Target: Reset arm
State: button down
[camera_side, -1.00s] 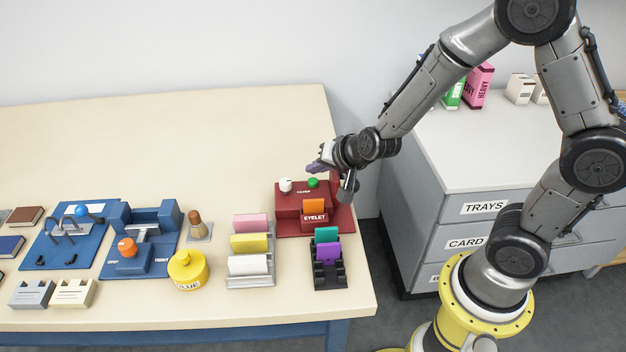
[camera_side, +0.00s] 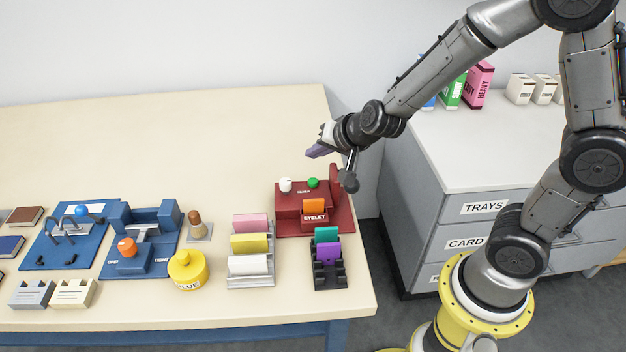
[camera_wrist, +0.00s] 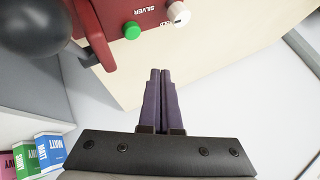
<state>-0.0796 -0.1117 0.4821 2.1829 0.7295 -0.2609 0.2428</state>
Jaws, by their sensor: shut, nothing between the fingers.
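My gripper (camera_side: 317,152) is in the air above and behind the red eyelet machine (camera_side: 288,222) at the table's right end. In the wrist view my two purple fingers (camera_wrist: 162,98) lie side by side, shut and empty. The red machine (camera_wrist: 122,12) also shows at the top of the wrist view, apart from my fingers. Its lever ends in a dark ball (camera_side: 350,184), which is large at the wrist view's top left.
A black rack (camera_side: 330,280) with green and purple cards stands before the machine. Left of it are a card holder (camera_side: 262,280), a yellow glue pot (camera_side: 189,269) and blue tools (camera_side: 150,262). A grey cabinet (camera_side: 440,190) holds boxes. The table's back is clear.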

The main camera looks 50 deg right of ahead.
jog(key=s+a+r+n+t+y, duration=0.1)
jog(key=s+r+n, duration=0.15)
jog(key=r, duration=0.55)
jog(key=s+a+r+n+t+y, duration=0.15)
jog(key=s+r, duration=0.25)
jog(key=r, duration=0.4)
jog(key=s+d+f+n+g, duration=0.1)
jog(key=s+f+n+g, duration=0.1)
jog(key=s, duration=0.7)
jog(key=s+d+f+n+g+h, duration=0.1)
jog(key=s+f+n+g, duration=0.2)
jog(key=s, duration=0.6)
jog(key=shift+s+f+n+g, duration=0.3)
jog(key=shift+n+g, duration=0.15)
jog(key=shift+n, duration=0.45)
